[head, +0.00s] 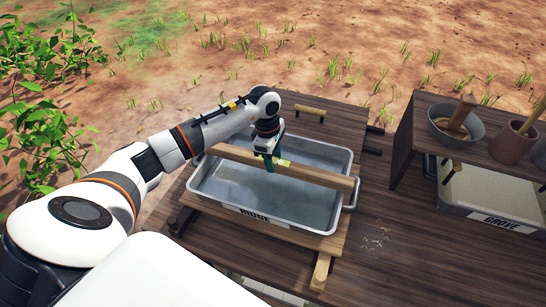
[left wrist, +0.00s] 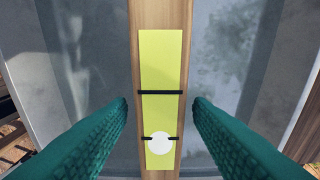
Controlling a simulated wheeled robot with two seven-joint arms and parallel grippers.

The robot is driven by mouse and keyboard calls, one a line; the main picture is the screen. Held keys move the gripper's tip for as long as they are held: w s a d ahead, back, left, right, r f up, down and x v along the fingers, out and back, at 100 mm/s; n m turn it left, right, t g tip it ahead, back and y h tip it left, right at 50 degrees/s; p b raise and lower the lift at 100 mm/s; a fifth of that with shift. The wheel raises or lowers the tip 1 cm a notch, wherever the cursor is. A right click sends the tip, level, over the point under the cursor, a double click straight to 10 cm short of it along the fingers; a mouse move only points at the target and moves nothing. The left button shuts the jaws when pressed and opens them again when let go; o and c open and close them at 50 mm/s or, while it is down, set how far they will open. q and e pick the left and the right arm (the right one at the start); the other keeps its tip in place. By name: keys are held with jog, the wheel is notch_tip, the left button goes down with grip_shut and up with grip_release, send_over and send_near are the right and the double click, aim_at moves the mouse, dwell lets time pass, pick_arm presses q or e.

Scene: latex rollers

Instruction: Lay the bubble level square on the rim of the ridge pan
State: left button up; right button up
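The bubble level is a long wooden bar (head: 322,177) with a yellow-green vial (left wrist: 160,65). It spans the ridge pan (head: 238,200), a grey metal tray labelled RIDGE. Its left end is near the pan's back left corner and its right end is by the right rim; I cannot tell how its ends sit on the rim. In the left wrist view the white bubble (left wrist: 160,145) is off centre, at the vial's lower line. My left gripper (head: 271,161) is over the bar, its teal fingers (left wrist: 160,107) open on either side with gaps. My right gripper is out of view.
The pan stands on a wooden frame (head: 325,269) on a dark table (head: 400,240). To the right, a raised shelf (head: 484,148) holds a grey bowl (head: 456,122) and brown pots (head: 513,143), with a pan labelled GROVE (head: 500,218) below. The table between is mostly clear.

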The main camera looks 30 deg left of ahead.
pick_arm(q)
jog(key=shift+o, duration=0.7)
jog(key=shift+r, duration=0.25)
notch_tip(320, 180, up, 12)
jog(key=a+b, duration=0.1)
jog(key=b, duration=0.2)
jog(key=shift+s+a+f+b, duration=0.2)
jog(key=shift+a+f+b, duration=0.05)
jog(key=shift+b, duration=0.15)
notch_tip(320, 180, up, 5)
jog(key=p, duration=0.3)
